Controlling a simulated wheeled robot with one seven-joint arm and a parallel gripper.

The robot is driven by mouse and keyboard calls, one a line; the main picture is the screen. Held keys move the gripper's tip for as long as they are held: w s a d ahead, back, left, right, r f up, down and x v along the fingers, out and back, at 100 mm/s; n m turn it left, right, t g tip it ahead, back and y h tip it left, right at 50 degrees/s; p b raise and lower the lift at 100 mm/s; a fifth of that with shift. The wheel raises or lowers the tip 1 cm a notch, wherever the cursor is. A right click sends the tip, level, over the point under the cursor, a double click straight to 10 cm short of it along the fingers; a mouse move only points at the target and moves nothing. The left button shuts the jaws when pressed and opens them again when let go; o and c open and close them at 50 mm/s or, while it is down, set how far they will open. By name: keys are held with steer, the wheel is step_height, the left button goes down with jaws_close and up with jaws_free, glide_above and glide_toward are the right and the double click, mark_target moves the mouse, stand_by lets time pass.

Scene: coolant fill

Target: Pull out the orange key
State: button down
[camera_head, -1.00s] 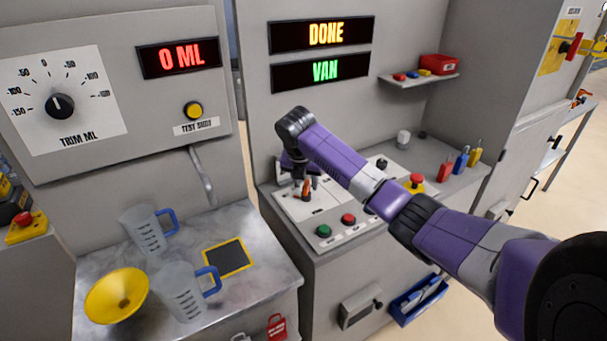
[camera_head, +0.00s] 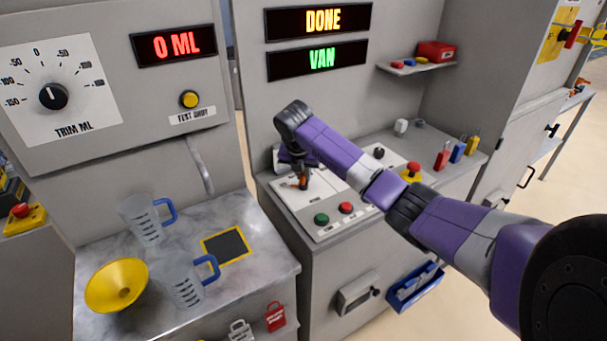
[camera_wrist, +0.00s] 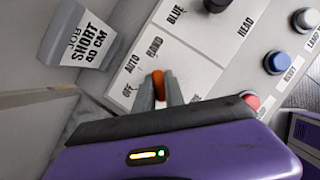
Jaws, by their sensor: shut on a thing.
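The orange key (camera_wrist: 158,84) shows in the wrist view between the two fingers of my gripper (camera_wrist: 160,92), beside the panel labels OFF, AUTO and HAND. My gripper is shut on it. In the head view my gripper (camera_head: 303,182) points down over the white plate at the left of the control panel, and the orange key (camera_head: 303,183) shows as a small orange spot at the fingers. The fingers hide the key's lower end, so I cannot tell whether it is in its lock.
Green (camera_head: 321,219) and red (camera_head: 345,208) buttons sit in front of my gripper. A red mushroom button (camera_head: 411,170) and several padlocks stand farther right. Jugs and a yellow funnel (camera_head: 116,286) are on the left bench.

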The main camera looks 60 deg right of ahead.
steer(key=shift+r+p, duration=0.3)
steer(key=shift+p, duration=0.05)
stand_by(0.6)
steer(key=shift+r+p, duration=2.3)
steer(key=shift+r, duration=0.2)
steer(key=shift+f, duration=0.1)
